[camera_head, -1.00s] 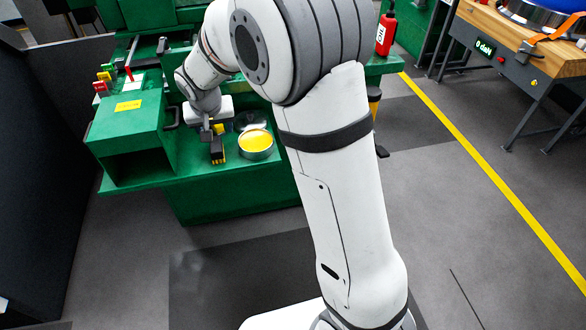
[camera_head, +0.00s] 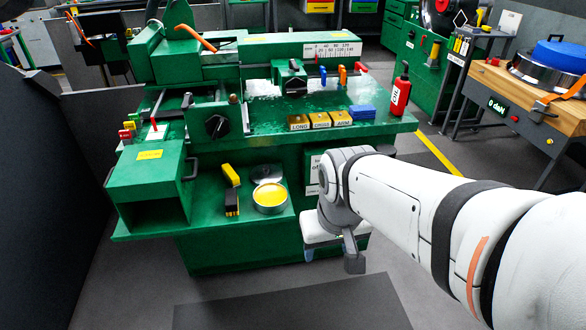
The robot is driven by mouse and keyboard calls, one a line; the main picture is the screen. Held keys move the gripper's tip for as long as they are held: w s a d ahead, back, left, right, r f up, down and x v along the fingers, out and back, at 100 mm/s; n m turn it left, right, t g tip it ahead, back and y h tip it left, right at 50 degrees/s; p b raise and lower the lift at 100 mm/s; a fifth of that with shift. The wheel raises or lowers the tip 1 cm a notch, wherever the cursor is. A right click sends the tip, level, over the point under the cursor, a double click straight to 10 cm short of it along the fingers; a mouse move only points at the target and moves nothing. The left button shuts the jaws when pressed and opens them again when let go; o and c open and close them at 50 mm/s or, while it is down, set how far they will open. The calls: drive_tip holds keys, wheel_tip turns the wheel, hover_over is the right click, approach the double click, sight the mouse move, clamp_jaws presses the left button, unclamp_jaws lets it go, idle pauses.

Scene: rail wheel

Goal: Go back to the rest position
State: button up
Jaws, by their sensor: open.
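My gripper (camera_head: 352,258) hangs at the end of my white arm, in front of the right part of the green machine. It is open and I see nothing held in it. Its fingers show only in part, from above. A yellow-and-black brush-like tool (camera_head: 232,203) lies on the machine's lower green shelf, left of a round tin of yellow paste (camera_head: 270,196). My gripper is apart from both, to their right.
The green machine (camera_head: 240,262) fills the middle. A red oil bottle (camera_head: 400,92), labelled boxes (camera_head: 320,120) and a blue block (camera_head: 362,112) stand on its top. A wooden bench (camera_head: 520,95) is at the right. Grey floor (camera_head: 290,305) in front is clear.

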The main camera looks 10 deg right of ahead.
drive_tip(key=shift+r, duration=0.1)
wheel_tip(320, 180, up, 9)
drive_tip(key=p, duration=0.8)
drive_tip(key=shift+s+t, duration=0.15)
drive_tip(key=shift+t, duration=0.15)
